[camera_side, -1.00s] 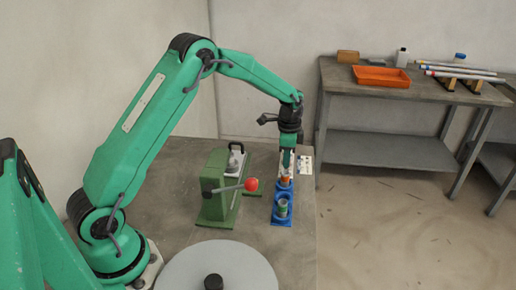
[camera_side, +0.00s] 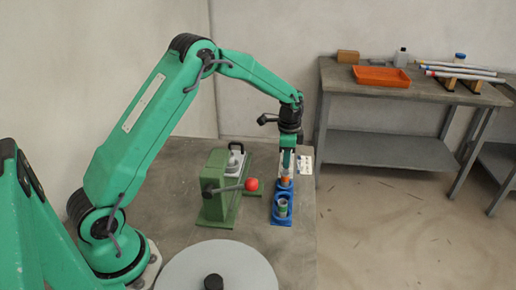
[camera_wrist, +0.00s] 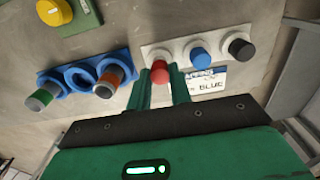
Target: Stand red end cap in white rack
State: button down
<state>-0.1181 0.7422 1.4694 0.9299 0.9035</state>
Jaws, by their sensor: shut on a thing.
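The red end cap (camera_wrist: 160,72) is between the fingers of my gripper (camera_wrist: 163,92) in the wrist view, and the gripper is shut on it. The cap is at the left end of the white rack (camera_wrist: 178,46), over or in its ring; I cannot tell how deep it sits. A blue cap (camera_wrist: 201,57) and a black cap (camera_wrist: 240,47) stand in the rack's other two places. In the side view my gripper (camera_side: 288,163) points down behind the blue rack, and the red cap is hidden there.
A blue rack (camera_wrist: 81,76) beside the white one holds a grey-green part (camera_wrist: 42,98) and an orange-banded part (camera_wrist: 107,82); its middle ring is empty. A label plate (camera_wrist: 206,80) lies by the white rack.

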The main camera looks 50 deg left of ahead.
jog(key=shift+f, duration=0.65)
jog(key=c, duration=1)
grip_release()
jog(key=shift+c, duration=0.2)
jog(key=shift+r, duration=0.15)
jog(key=shift+r, duration=0.6)
jog(key=shift+r, duration=0.1)
jog(key=shift+r, duration=3.4)
